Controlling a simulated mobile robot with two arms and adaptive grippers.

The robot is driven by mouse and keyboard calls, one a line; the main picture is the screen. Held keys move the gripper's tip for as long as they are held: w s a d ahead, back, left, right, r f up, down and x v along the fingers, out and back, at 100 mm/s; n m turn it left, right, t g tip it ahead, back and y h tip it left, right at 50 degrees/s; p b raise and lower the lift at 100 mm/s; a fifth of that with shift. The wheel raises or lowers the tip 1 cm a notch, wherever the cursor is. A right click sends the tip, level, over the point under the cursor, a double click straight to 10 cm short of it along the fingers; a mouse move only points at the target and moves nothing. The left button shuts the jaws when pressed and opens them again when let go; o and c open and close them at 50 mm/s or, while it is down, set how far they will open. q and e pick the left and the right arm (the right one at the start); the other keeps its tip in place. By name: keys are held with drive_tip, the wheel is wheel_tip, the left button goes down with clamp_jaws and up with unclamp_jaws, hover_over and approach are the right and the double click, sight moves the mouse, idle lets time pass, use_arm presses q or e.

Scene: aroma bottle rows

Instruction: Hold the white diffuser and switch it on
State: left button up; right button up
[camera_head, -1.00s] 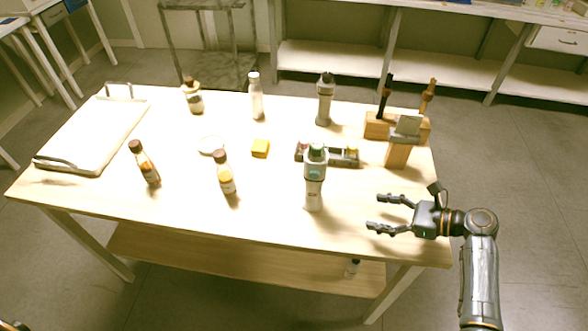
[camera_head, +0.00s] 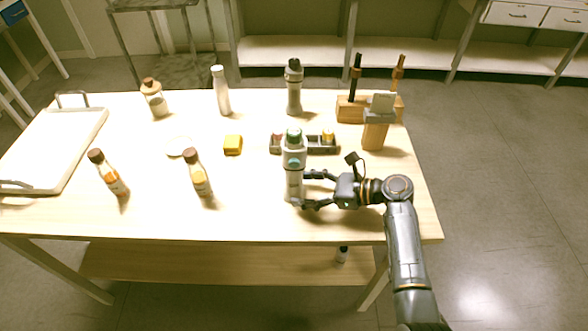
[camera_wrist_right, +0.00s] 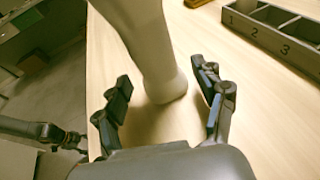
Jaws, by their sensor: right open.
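The white diffuser (camera_head: 293,178), a tall pale bottle-like device with a green top, stands upright near the table's front right. My right gripper (camera_head: 308,189) has come in from the right, low over the table. Its fingers are open around the diffuser's lower body. In the right wrist view the diffuser (camera_wrist_right: 150,45) rises between the two spread fingers (camera_wrist_right: 166,95), with gaps visible on both sides. A dark jointed part at the left edge of that view looks like my left gripper (camera_wrist_right: 72,140); its jaw state is unclear. The head view does not show it.
A numbered dark rack (camera_head: 321,145) stands just behind the diffuser. A similar grey device (camera_head: 293,92) and a wooden tool block (camera_head: 350,110) stand farther back. Brown-capped bottles (camera_head: 199,178) (camera_head: 112,178) and a yellow block (camera_head: 232,145) are left. A white tray (camera_head: 45,150) lies far left.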

use_arm(q)
drive_tip(key=shift+a+r, duration=0.1)
drive_tip(key=shift+a, duration=0.1)
use_arm(e)
drive_tip(key=shift+x, duration=1)
drive_tip(key=shift+c, duration=0.4)
drive_tip(key=c, duration=0.7)
use_arm(q)
clamp_jaws()
